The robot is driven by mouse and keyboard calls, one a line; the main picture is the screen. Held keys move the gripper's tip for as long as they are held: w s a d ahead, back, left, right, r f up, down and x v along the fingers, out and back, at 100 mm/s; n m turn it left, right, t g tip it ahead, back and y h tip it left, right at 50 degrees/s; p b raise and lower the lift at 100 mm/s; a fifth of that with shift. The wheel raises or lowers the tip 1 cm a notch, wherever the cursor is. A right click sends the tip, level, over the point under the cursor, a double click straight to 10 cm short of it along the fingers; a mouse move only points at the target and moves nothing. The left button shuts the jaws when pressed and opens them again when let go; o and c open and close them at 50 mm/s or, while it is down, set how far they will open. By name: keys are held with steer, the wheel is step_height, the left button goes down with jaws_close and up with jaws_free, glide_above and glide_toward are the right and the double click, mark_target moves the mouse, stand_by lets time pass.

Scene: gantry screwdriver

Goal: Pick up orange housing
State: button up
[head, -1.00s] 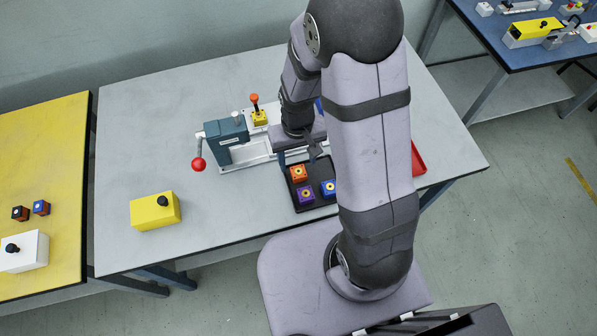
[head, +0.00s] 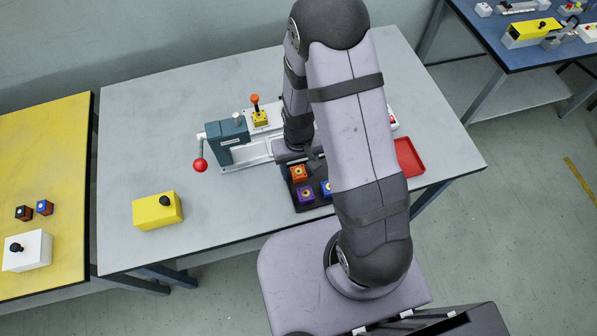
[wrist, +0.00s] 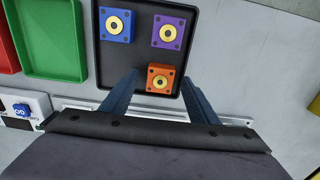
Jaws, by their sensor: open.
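The orange housing (wrist: 161,80) sits in a black tray (wrist: 146,54), with a round gold ring in its top face. In the head view the orange housing (head: 298,172) is at the tray's far left, just in front of my gripper. In the wrist view my gripper (wrist: 158,82) is open. Its two fingers point toward the tray, and the orange housing lies between their tips as pictured, nearer the right one. I cannot tell the height gap. A purple housing (wrist: 168,32) and a blue housing (wrist: 115,26) share the tray.
A green tray (wrist: 50,38) and a red tray (head: 409,157) lie beside the black tray. Behind is a white fixture with a teal press (head: 228,139) and red-knobbed lever. A yellow box (head: 157,211) stands at the left, with bare table around it.

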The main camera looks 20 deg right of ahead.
mark_target(298, 171)
steer(key=c, duration=1.2)
steer(key=shift+r, duration=0.15)
steer(key=shift+r+b, duration=0.5)
steer(key=shift+r, duration=4.4)
steer(key=w+d+p, duration=0.1)
steer(key=w, duration=0.6)
steer(key=w+d+f+p, duration=0.1)
steer(key=w+d, duration=0.1)
steer(key=w, duration=0.5)
steer(key=w+d+p, duration=0.1)
steer(key=w, duration=0.7)
steer(key=shift+d+f, duration=0.25)
steer(key=shift+f, duration=0.15)
